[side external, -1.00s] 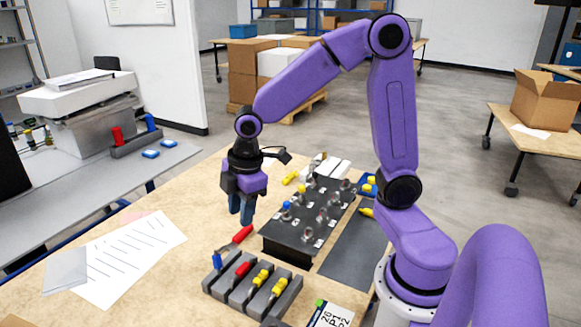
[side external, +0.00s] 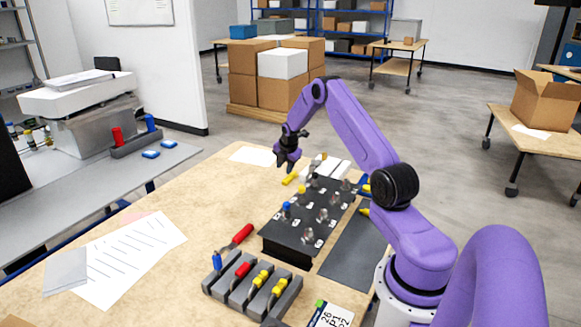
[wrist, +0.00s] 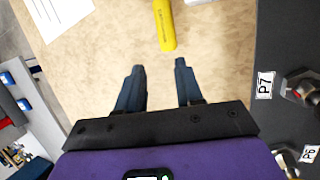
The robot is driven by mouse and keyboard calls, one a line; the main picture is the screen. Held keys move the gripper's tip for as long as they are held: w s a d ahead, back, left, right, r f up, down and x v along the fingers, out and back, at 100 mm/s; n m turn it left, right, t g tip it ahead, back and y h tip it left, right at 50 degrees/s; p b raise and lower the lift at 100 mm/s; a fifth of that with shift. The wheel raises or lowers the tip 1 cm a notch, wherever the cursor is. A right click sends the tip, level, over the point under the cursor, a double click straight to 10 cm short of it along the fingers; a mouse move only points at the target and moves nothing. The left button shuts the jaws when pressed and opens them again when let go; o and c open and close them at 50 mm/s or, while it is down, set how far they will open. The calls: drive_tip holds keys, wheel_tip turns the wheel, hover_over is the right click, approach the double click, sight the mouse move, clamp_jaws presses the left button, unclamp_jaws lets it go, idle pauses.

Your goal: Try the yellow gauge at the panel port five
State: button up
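A yellow gauge (side external: 289,179) lies on the table beyond the far left end of the black panel. In the wrist view the yellow gauge (wrist: 165,25) lies just ahead of my fingertips, roughly in line with the gap. My gripper (wrist: 160,68) is open and empty; in the side view my gripper (side external: 287,166) hangs over the table near this gauge. The black panel (side external: 285,243) carries several metal ports, some with coloured pieces. The wrist view shows labels P7 (wrist: 265,86) and P6 (wrist: 309,153); I cannot make out the port five label.
A grey rack (side external: 250,300) at the front holds blue, red and yellow handled gauges. A red gauge (side external: 237,237) lies left of the panel. More yellow pieces (side external: 365,188) sit right of the panel. White papers (side external: 130,250) lie at the left. The table's middle left is clear.

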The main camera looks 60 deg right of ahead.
sight(289, 178)
drive_tip(key=shift+s+d+f, duration=0.25)
drive_tip(key=shift+d+f, duration=0.05)
drive_tip(key=shift+d, duration=0.3)
drive_tip(key=shift+s+d+f, duration=0.25)
drive_tip(key=shift+d+f, duration=0.05)
drive_tip(key=shift+d, duration=0.3)
drive_tip(key=shift+d+f, duration=0.1)
drive_tip(key=shift+x, duration=3.05)
clamp_jaws()
drive_tip(key=shift+a+r, duration=0.25)
drive_tip(key=shift+r, duration=0.75)
drive_tip(key=shift+a+r, duration=0.25)
drive_tip(key=shift+r, duration=0.75)
drive_tip(key=shift+a+r, duration=0.3)
drive_tip(key=shift+r, duration=0.75)
